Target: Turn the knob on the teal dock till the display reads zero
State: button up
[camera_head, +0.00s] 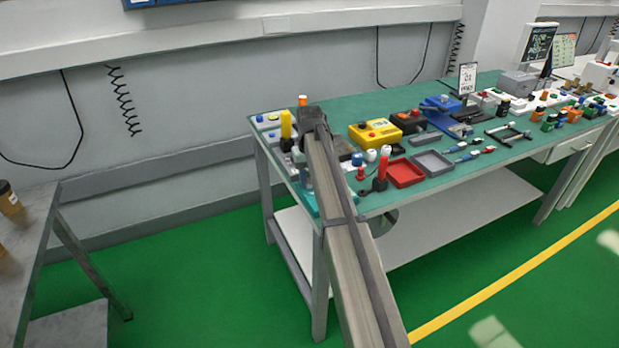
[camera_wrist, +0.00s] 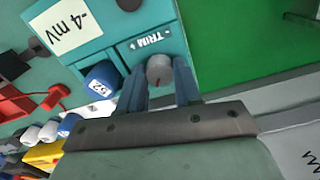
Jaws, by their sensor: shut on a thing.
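The teal dock (camera_wrist: 107,32) fills the upper left of the wrist view. Its white display (camera_wrist: 68,25) reads -4 mV. In the head view, part of the teal dock (camera_head: 309,203) shows at the bench's near left edge; my arm hides the knob and gripper there.
A blue cap-like block (camera_wrist: 102,82) with white lettering sits close beside the left finger. A red stand (camera_wrist: 30,103) lies further left. In the head view, a yellow box (camera_head: 375,133) and red tray (camera_head: 405,173) stand right of my arm on the crowded bench.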

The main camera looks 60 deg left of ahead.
aim_at(309, 181)
jog(key=o, duration=1)
jog(key=shift+o, duration=0.2)
notch_tip(309, 181, up, 14)
jog(key=shift+f, duration=0.1)
dwell(0.4)
